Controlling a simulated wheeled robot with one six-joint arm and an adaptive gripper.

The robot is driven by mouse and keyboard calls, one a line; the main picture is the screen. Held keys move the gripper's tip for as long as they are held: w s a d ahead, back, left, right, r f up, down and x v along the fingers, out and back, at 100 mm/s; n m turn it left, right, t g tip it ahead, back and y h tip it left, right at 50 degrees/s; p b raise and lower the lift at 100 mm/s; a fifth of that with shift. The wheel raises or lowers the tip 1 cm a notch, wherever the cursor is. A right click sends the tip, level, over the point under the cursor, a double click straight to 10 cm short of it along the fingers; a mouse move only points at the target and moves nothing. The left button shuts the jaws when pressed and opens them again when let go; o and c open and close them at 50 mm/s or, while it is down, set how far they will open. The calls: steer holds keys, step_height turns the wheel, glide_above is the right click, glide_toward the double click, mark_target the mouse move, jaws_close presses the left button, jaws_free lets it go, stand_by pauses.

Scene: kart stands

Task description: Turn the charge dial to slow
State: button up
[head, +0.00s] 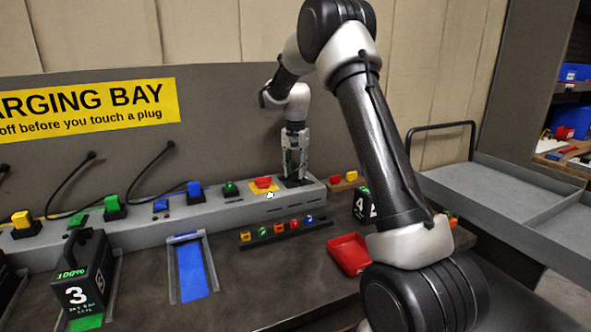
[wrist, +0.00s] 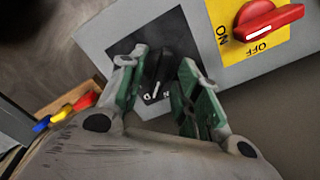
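The charge dial (wrist: 157,70) is a black knob on a black square plate, with a white pointer mark. Its lettering is partly hidden and I cannot read its setting. My gripper (wrist: 163,88) is open, its two green-padded fingers on either side of the knob, with gaps showing; I cannot tell whether either finger touches it. In the head view my gripper (head: 294,172) points down over the right end of the grey charging console (head: 222,208), mostly hiding the dial.
A red ON/OFF switch (wrist: 268,20) on a yellow plate sits beside the dial. Coloured plugs, including a blue one (head: 195,192), line the console. A rack of small coloured pieces (head: 283,230), a red tray (head: 349,254) and battery 3 (head: 82,285) stand in front.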

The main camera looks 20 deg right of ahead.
steer(key=shift+c, duration=0.5)
jaws_close()
steer(key=n, duration=0.4)
steer(key=shift+n, duration=2.4)
steer(key=shift+o, duration=0.5)
jaws_free()
